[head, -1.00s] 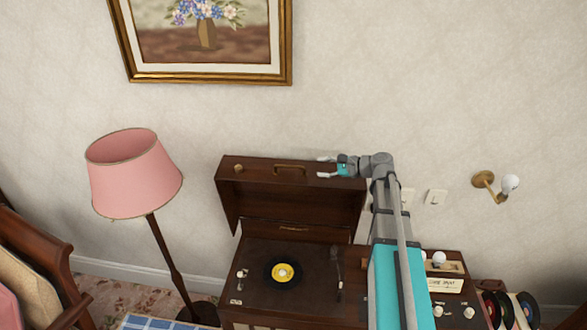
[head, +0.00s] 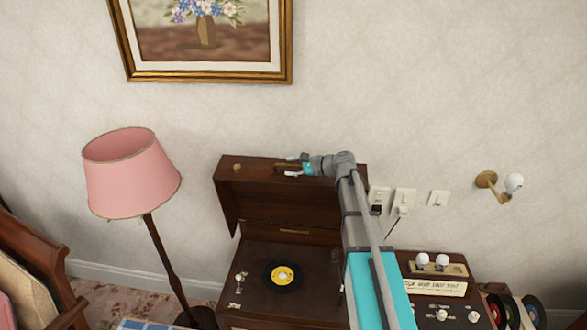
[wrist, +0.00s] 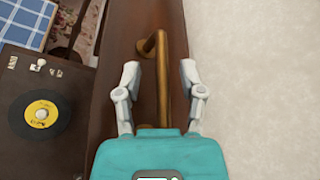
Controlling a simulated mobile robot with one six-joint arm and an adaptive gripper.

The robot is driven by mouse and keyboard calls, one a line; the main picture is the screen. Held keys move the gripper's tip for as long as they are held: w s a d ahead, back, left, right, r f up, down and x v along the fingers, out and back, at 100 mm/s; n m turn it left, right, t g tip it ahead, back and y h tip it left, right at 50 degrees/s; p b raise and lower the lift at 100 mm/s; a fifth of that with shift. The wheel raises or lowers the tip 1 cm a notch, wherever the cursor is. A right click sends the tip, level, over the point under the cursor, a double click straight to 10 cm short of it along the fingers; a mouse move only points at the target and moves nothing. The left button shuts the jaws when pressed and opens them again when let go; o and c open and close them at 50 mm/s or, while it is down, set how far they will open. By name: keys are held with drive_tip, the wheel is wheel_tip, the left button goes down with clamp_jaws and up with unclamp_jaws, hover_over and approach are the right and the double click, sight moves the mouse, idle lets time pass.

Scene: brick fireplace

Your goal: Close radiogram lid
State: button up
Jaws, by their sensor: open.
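The radiogram lid (head: 258,199) is dark brown wood and stands raised above the radiogram (head: 258,258) in the head view. A brass handle (wrist: 162,75) runs along the lid's edge in the wrist view. My gripper (head: 291,166) is at the lid's top edge in the head view. In the wrist view my gripper (wrist: 160,80) is open, with one finger on each side of the handle. I cannot tell whether either finger touches it. The arm hides the right part of the radiogram.
A record (head: 283,275) with a yellow label lies on the turntable deck. A pink floor lamp (head: 131,175) stands to the left. Wall sockets (head: 403,200) and a wall lamp (head: 500,184) are to the right. A control box (head: 436,288) and more records (head: 512,311) stand at lower right.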

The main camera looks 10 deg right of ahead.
drive_tip(key=shift+c, duration=0.3)
clamp_jaws()
